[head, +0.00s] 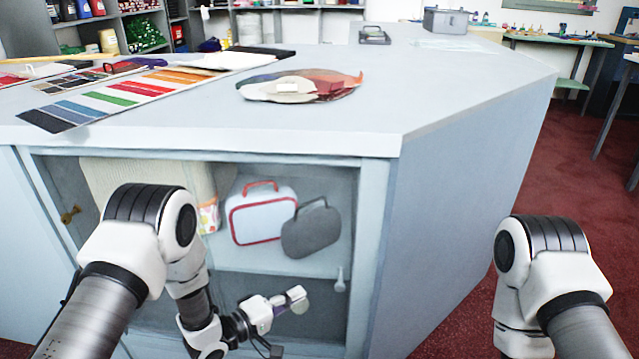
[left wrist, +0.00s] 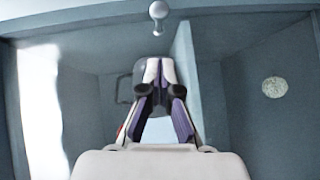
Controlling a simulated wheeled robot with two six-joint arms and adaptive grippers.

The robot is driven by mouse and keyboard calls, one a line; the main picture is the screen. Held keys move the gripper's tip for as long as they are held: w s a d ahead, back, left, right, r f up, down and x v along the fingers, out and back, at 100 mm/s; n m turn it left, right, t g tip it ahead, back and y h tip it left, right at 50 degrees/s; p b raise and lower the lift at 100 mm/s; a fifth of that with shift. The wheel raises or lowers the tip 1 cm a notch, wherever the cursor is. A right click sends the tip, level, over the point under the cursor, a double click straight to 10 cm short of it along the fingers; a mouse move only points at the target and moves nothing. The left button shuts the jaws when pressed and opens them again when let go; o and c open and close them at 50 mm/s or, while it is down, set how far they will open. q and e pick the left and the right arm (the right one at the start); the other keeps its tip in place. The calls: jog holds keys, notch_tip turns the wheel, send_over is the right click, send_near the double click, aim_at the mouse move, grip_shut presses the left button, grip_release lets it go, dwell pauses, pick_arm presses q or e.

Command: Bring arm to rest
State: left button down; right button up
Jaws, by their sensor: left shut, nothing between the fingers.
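My left arm comes in from the left in the head view and bends down in front of the open cabinet. My left gripper (head: 290,299) is shut and empty, low before the cabinet's lower part. In the left wrist view its fingers (left wrist: 157,72) meet at the tips, with a grey knob (left wrist: 157,10) beyond them. My right arm (head: 545,265) is at the lower right of the head view, beside the counter. Its gripper is out of the picture.
The counter (head: 430,80) has a sharp front corner and holds colour swatch strips (head: 110,97) and a round fan of swatches (head: 300,86). The cabinet shelf holds a white case with red trim (head: 262,215) and a grey case (head: 311,232). Red carpet (head: 540,170) is clear at right.

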pick_arm(q)
jog(key=s+a+f+n+g+y, duration=0.2)
jog(key=s+a+f+y, duration=0.35)
jog(key=s+f, duration=0.4)
jog(key=s+a+f+m+g+y, duration=0.2)
jog(key=s+a+m+g, duration=0.15)
jog(key=s, duration=0.45)
jog(key=s+a+f+m+g+y, duration=0.2)
jog(key=s+a+f+g, duration=0.15)
jog(key=s, duration=0.45)
jog(key=s+a+f+m+g+y, duration=0.1)
jog(key=s+a+m+g+y, duration=0.25)
jog(key=s, duration=0.55)
notch_tip(320, 180, up, 24)
jog(key=h+p, duration=0.1)
jog(key=p, duration=2.3)
jog(key=shift+w+a+t+p, duration=0.35)
jog(key=shift+w+t, duration=0.05)
jog(key=shift+t, duration=0.05)
jog(key=shift+r, duration=0.15)
